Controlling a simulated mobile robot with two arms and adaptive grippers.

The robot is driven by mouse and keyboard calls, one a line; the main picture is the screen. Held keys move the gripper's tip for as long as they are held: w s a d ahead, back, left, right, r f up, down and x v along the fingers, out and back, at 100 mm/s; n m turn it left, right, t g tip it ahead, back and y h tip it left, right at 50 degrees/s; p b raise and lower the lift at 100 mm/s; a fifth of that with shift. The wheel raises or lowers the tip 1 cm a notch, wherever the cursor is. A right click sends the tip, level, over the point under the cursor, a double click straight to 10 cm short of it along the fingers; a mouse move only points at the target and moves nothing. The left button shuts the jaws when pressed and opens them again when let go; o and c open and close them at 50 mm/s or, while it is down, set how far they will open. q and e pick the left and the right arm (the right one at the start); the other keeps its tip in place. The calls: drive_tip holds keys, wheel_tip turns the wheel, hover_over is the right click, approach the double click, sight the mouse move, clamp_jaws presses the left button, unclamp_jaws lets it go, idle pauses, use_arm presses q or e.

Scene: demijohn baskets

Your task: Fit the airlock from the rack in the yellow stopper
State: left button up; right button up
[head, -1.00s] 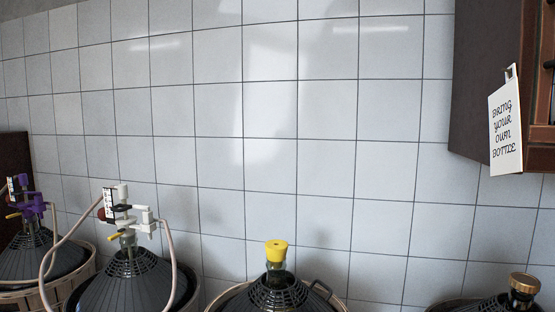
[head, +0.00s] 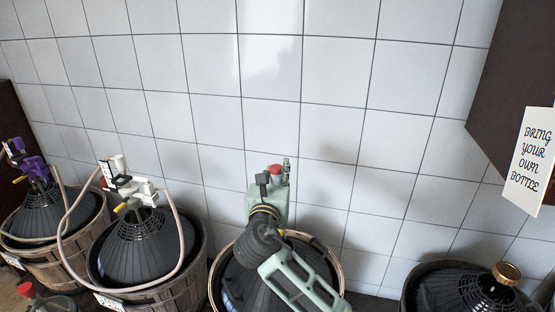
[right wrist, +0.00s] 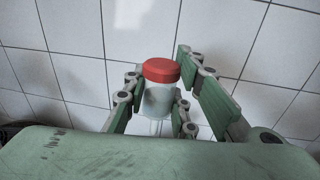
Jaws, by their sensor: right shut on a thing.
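My right gripper (head: 278,182) is in front of the middle demijohn in the head view. It is shut on the airlock, a clear piece with a red cap (head: 274,169). My left gripper is not in view.
The middle demijohn's basket (head: 327,258) surrounds its black cover. Two demijohns with pump heads, one white (head: 135,188) and one purple (head: 33,168), stand left. Another red-capped thing (head: 27,290) is at lower left. A sign (head: 528,160) hangs from the cabinet.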

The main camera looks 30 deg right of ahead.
drive_tip(key=shift+s+a+r, duration=0.15)
drive_tip(key=shift+s, duration=0.05)
drive_tip(key=shift+f+b, duration=1.4)
drive_tip(key=shift+f, duration=2.05)
drive_tip(key=shift+r, duration=0.1)
drive_tip(key=shift+p, duration=0.5)
drive_tip(key=shift+p, duration=0.45)
drive_tip(key=shift+p, duration=0.4)
